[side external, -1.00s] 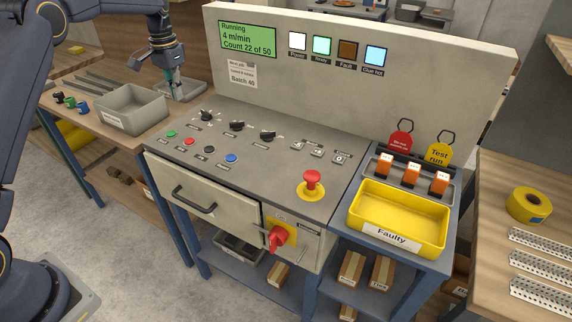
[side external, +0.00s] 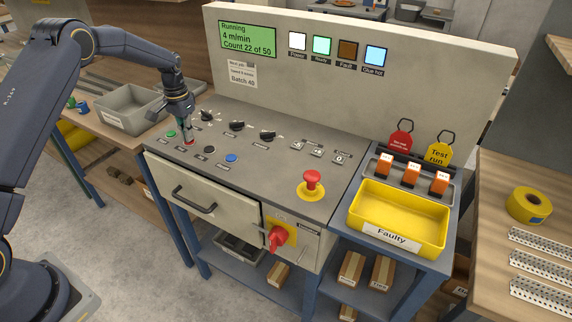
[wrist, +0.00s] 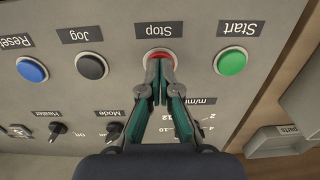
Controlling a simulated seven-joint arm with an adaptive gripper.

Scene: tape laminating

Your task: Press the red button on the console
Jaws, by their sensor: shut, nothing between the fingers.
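The red button (wrist: 160,54), labelled Stop, is on the console (side external: 270,180) top, between the green Start button (wrist: 232,61) and the black Jog button (wrist: 92,66). My gripper (wrist: 160,98) is shut and empty. In the wrist view its tips are over the near part of the red button and cover part of it. In the side external view my gripper (side external: 188,142) points down at the red button, which is mostly hidden behind the tips. I cannot tell whether the tips touch the button or whether it is pushed in.
A blue Reset button (wrist: 32,69) is beyond Jog. Black knobs (side external: 237,126) stand behind the button row. A red emergency knob (side external: 312,181) on a yellow base is at the right. The panel display (side external: 248,39) reads Running. A grey bin (side external: 130,108) is left of the console.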

